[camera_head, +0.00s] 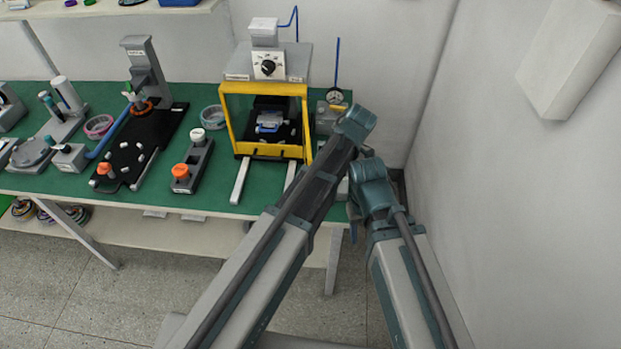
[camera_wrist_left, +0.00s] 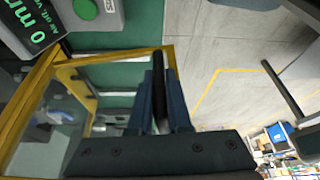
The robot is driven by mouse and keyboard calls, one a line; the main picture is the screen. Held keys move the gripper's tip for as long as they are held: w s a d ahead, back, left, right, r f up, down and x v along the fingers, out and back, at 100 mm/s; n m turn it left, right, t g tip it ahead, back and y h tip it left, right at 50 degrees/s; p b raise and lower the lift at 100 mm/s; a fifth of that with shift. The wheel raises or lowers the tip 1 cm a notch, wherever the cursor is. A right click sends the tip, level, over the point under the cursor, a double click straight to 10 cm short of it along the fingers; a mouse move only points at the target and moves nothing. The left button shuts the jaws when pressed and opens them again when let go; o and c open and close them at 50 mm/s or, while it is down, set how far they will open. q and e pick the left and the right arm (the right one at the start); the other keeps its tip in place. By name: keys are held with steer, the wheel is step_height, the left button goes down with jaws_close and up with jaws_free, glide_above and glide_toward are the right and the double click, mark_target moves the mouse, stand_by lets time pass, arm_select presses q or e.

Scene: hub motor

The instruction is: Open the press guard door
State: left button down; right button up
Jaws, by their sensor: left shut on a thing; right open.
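The press (camera_head: 267,66) stands at the back right of the green bench with a yellow-framed guard door (camera_head: 270,151) at its front. In the left wrist view, the yellow frame and clear pane of the door (camera_wrist_left: 118,55) fill the left side. My left gripper (camera_wrist_left: 158,72) is shut on the dark door handle (camera_wrist_left: 158,62) at the frame's edge. In the head view this gripper and the handle are hidden behind my arm. How far the door stands from the press is hard to tell. My right gripper (camera_head: 353,228) is open and empty, low in front of the bench, partly hidden by its arm.
A dial gauge stand (camera_head: 335,97) stands right of the press. A grey block with an orange knob (camera_head: 192,165) and a black fixture plate (camera_head: 130,150) lie to its left. Two white rails (camera_head: 240,182) stick out in front. A wall (camera_head: 510,200) closes the right side.

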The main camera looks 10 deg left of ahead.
arm_select(q)
steer(key=shift+s+d, duration=0.1)
steer(key=shift+d, duration=0.35)
steer(key=c, duration=0.9)
jaws_free()
steer(key=shift+o, duration=0.2)
